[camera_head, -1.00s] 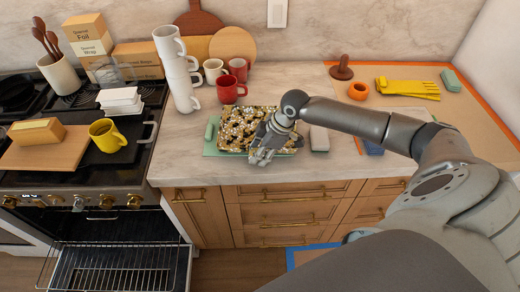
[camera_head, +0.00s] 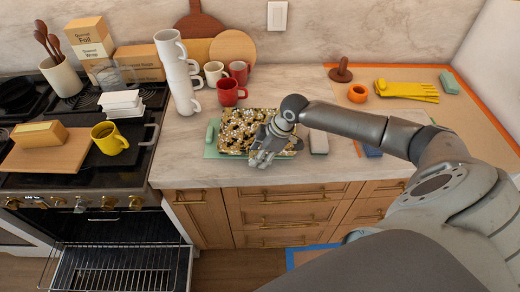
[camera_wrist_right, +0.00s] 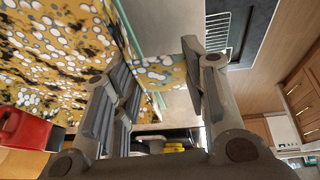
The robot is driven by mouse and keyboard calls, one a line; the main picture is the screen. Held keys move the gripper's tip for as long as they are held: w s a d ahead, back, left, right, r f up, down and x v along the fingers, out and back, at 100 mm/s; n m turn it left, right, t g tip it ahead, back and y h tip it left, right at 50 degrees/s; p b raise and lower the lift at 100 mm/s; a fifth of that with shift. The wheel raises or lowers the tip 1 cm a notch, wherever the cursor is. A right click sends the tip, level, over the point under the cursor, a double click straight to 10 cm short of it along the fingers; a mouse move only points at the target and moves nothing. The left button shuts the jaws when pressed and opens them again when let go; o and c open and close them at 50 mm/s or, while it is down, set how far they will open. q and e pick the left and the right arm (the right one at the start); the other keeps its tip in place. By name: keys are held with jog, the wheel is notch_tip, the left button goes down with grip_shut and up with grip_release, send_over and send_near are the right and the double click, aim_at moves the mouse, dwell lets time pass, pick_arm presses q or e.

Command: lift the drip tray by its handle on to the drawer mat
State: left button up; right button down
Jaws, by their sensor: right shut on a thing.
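A flat tray with a yellow, black and white floral pattern, seemingly the drip tray (camera_head: 236,126), lies on the counter over a pale green sheet or base (camera_head: 211,151). My right gripper (camera_head: 262,158) is at its front right edge. In the right wrist view the patterned surface (camera_wrist_right: 50,60) fills the left side, and a patterned strip (camera_wrist_right: 160,73) runs between the fingers of my right gripper (camera_wrist_right: 160,85), which is shut on it. The handle's shape is mostly hidden. A tan mat with an orange border (camera_head: 470,110) lies at the right; I cannot tell whether it is the drawer mat. My left gripper is out of view.
A red mug (camera_head: 228,92) and a tall stack of white mugs (camera_head: 180,80) stand behind the tray. A grey block (camera_head: 318,142) lies close to its right. Yellow gloves (camera_head: 405,90) and an orange ring (camera_head: 357,93) lie on the bordered mat. The oven door (camera_head: 115,265) is open.

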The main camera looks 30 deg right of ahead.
jog(key=shift+p, duration=0.3)
jog(key=shift+f+b, duration=0.35)
jog(key=shift+f, duration=0.3)
dwell(1.3)
jog(key=c, duration=0.8)
grip_release()
jog(key=shift+o, duration=0.2)
jog(key=v, duration=1.2)
